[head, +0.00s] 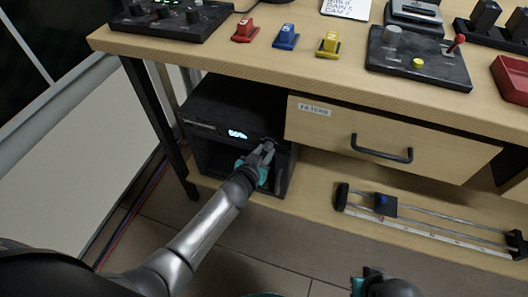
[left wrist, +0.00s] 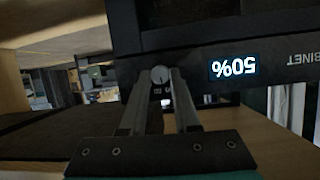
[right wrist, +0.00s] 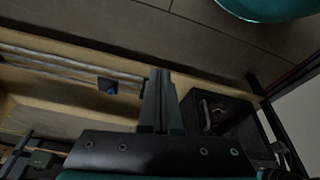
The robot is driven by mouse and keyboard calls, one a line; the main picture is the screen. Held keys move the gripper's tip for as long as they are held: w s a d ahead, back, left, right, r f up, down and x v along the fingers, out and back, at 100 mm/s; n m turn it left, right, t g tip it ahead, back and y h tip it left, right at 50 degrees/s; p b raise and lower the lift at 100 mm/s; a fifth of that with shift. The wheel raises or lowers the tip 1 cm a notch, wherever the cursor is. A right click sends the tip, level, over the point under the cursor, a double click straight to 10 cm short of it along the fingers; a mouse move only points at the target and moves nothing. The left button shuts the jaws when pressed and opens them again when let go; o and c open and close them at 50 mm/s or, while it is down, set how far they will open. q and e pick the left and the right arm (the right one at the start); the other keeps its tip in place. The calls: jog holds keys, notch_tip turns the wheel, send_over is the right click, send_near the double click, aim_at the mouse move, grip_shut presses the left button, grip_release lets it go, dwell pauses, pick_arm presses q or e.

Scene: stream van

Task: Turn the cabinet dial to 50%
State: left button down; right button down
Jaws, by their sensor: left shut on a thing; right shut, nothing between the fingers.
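The black cabinet (head: 238,105) stands under the table, left of the drawer. Its lit display (head: 237,134) reads 50%; the display also shows upside down in the left wrist view (left wrist: 234,69). The small round dial (left wrist: 160,74) sits beside the display, between the fingertips of my left gripper (left wrist: 162,82). In the head view my left gripper (head: 266,150) is at the cabinet's front and hides the dial. My left gripper is shut on the dial. My right gripper (right wrist: 161,75) is shut and empty, away from the cabinet.
A wooden drawer (head: 390,140) with a black handle (head: 382,149) is right of the cabinet. A slider rail (head: 430,220) lies on the lower shelf. Coloured switches (head: 286,38) and a joystick box (head: 418,60) stand on the tabletop.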

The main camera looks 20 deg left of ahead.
pick_arm(q)
jog(key=m+y+b, duration=0.2)
jog(key=shift+d+f+m+b, duration=0.1)
jog(key=shift+d+m+b, duration=0.2)
jog(key=shift+m, duration=0.1)
jog(key=shift+m+y+b, duration=0.3)
jog(key=shift+b, duration=0.2)
jog(key=shift+m+y+b, duration=0.3)
jog(key=shift+m+b, duration=0.1)
jog(key=shift+b, duration=0.05)
pick_arm(e)
notch_tip(320, 180, up, 7)
jog(key=w+a+t+y, duration=0.1)
jog(key=w+a+t, duration=0.1)
jog(key=t, duration=0.1)
jog(key=shift+w, duration=0.35)
jog(key=shift+a+r, duration=0.1)
jog(key=shift+a, duration=0.05)
pick_arm(q)
jog(key=c, duration=0.6)
grip_release()
jog(key=shift+c, duration=0.2)
